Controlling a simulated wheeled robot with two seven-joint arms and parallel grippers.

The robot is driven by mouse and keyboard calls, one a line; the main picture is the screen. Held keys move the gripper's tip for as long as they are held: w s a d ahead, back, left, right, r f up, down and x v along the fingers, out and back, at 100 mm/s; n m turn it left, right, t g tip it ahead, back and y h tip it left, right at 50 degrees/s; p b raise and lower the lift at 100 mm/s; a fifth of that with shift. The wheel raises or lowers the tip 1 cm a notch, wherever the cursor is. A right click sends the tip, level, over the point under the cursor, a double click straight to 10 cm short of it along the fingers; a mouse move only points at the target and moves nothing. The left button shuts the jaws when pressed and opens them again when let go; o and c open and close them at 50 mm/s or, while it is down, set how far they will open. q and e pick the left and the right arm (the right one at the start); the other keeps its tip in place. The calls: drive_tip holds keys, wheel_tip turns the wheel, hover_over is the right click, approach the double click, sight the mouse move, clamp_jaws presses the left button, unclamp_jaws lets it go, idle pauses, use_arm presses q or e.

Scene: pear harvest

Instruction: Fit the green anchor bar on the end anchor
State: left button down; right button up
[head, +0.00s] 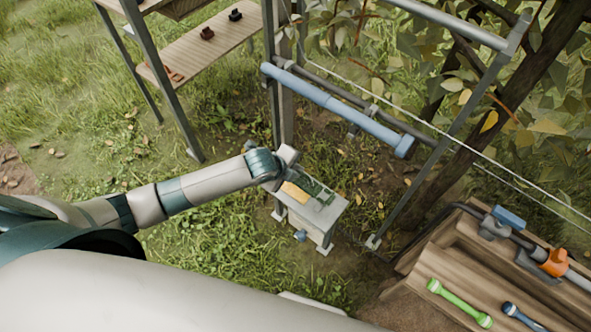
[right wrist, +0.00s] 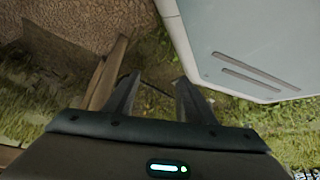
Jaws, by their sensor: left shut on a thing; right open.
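A bright green bar (head: 460,303) with pale ends, which looks like the green anchor bar, lies on the wooden bench at the lower right of the head view. I cannot tell which part is the end anchor. My left gripper (head: 290,163) is beside the grey post, above the back of a small grey stand (head: 328,215). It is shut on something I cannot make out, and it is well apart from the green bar. My right gripper (right wrist: 158,95) is open, with nothing visible between its fingers, in the right wrist view; the head view does not show it.
A dark blue bar (head: 524,317) lies beside the green one. A pipe with an orange clamp (head: 553,262) and a blue-topped clamp (head: 493,227) runs along the bench. A blue tube (head: 335,105) crosses the metal frame. Wooden shelves (head: 205,45) stand upper left. Grass lies between.

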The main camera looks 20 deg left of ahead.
use_arm(q)
drive_tip(key=shift+f+b, duration=0.9)
drive_tip(key=shift+b, duration=0.05)
use_arm(e)
drive_tip(key=w+a+r+t, duration=0.2)
drive_tip(key=w+a+r, duration=0.1)
drive_tip(key=w, duration=0.3)
drive_tip(key=shift+w+y, duration=0.15)
drive_tip(key=shift+y, duration=0.15)
drive_tip(key=shift+r, duration=0.1)
idle(0.3)
use_arm(q)
drive_tip(key=shift+w+a+p, duration=0.1)
drive_tip(key=shift+a+p, duration=0.05)
drive_tip(key=shift+p, duration=0.2)
use_arm(e)
drive_tip(key=shift+w+d+r, duration=0.1)
drive_tip(key=shift+d+r, duration=0.1)
drive_tip(key=shift+r, duration=0.05)
use_arm(q)
drive_tip(key=shift+r, duration=0.1)
use_arm(e)
drive_tip(key=shift+a+r, duration=0.1)
drive_tip(key=shift+a, duration=0.15)
use_arm(q)
drive_tip(key=shift+p, duration=0.4)
use_arm(e)
drive_tip(key=shift+d+r, duration=0.1)
drive_tip(key=shift+r, duration=0.15)
